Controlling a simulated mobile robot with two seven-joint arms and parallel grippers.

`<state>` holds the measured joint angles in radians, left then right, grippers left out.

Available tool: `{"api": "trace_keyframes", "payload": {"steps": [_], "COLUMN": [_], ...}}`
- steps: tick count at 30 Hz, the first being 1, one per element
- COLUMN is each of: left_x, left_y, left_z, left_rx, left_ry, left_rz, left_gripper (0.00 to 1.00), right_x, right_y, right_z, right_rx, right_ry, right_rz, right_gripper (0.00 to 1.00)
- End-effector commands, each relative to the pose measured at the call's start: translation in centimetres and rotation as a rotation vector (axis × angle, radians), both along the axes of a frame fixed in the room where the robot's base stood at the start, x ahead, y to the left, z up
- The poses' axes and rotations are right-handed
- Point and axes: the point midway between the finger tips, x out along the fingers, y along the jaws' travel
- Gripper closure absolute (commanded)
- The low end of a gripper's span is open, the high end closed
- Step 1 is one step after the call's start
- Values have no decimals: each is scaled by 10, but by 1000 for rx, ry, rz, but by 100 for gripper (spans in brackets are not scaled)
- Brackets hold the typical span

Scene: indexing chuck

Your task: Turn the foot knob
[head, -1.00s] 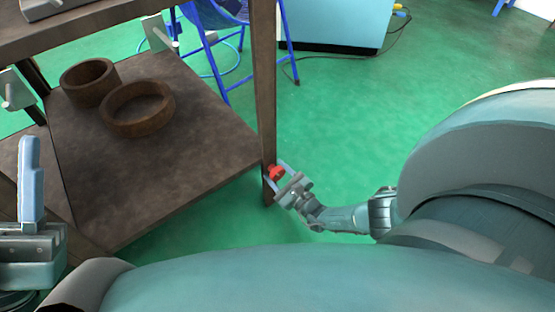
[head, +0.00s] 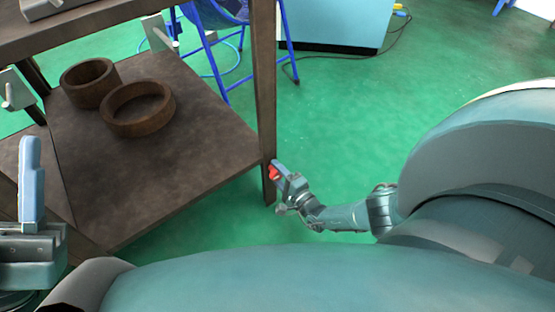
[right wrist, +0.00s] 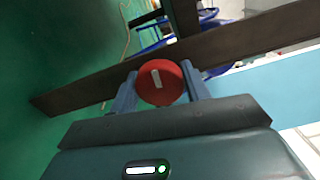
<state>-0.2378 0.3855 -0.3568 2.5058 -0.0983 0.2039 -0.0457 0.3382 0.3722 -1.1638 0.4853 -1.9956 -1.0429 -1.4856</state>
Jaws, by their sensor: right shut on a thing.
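The foot knob (head: 273,173) is red and sits on the lower part of the brown table leg (head: 265,100). In the right wrist view the knob (right wrist: 160,83) is a round red disc with a white mark, in front of the leg (right wrist: 75,93). My right gripper (head: 276,172) is shut on the knob, and its two blue fingers show on either side of it in the right wrist view (right wrist: 160,92). My left gripper (head: 31,190) is at the left edge, its blue finger upright, away from the knob. Whether it is open or shut does not show.
Two brown rings (head: 138,108) lie on the lower shelf (head: 180,170) of the table. A blue chair frame (head: 212,50) and a light blue cabinet (head: 335,25) stand behind. A dark cable (head: 390,45) lies on the green floor, which is clear right of the leg.

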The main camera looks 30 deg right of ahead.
Motion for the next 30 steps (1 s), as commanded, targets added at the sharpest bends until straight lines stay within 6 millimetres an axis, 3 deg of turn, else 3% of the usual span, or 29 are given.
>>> {"api": "trace_keyframes", "payload": {"steps": [30], "left_x": [1], "left_y": [0], "left_z": [-1], "left_rx": [0], "left_ry": [21], "left_rz": [2], "left_gripper": [57], "right_x": [-2], "right_y": [-1], "right_z": [-1], "right_rx": [-937], "right_ry": [-72], "right_rz": [0], "right_gripper": [76]}}
